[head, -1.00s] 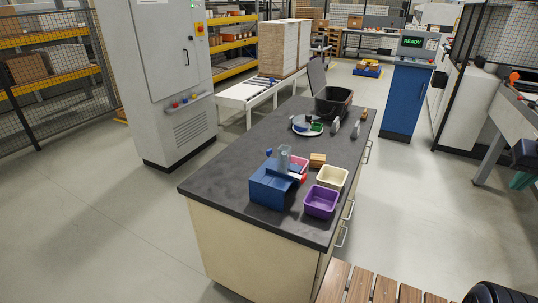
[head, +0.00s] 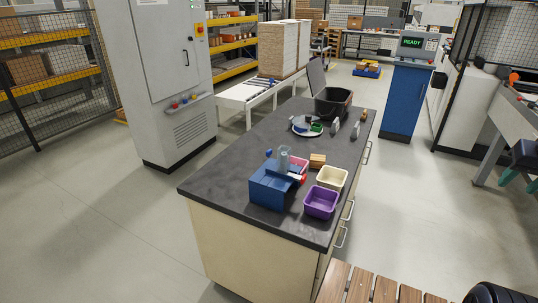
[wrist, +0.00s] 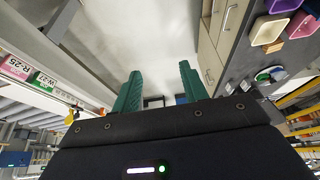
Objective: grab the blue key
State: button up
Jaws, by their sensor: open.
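No shape in view is clearly a blue key. A small blue object (head: 269,153) is on the dark worktop (head: 225,170), behind the blue box (head: 268,188); it is too small to tell what it is. Small blue and green pieces lie at the round white plate (head: 307,130), also too small to identify. My gripper (wrist: 159,70) has two teal fingers spread apart with nothing between them. It shows at the right edge in the head view (head: 518,182), away from the worktop.
A black bin (head: 333,102) is farther back. A wooden slatted surface (head: 360,286) lies in front. Open floor separates the worktop from my gripper.

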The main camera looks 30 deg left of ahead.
jog(key=w+a+r, duration=0.4)
jog(key=w+a, duration=0.2)
jog(key=w, duration=0.5)
jog(key=w+a+r, duration=0.4)
jog(key=w+a, duration=0.1)
jog(key=w, duration=0.6)
jog(key=w+a+f+m+g, duration=0.1)
jog(key=w+a+f, duration=0.1)
jog(key=w+a, duration=0.75)
jog(key=w+a+f, duration=0.3)
jog(key=w+a, duration=0.4)
jog(key=a, duration=0.6)
jog(key=m+t, duration=0.1)
send_over(269, 150)
jog(key=s, duration=0.3)
notch_tip(269, 150, down, 31)
jog(key=shift+h, duration=0.3)
jog(key=x, duration=1)
jog(key=shift+a, duration=0.3)
jog(key=shift+c, duration=0.2)
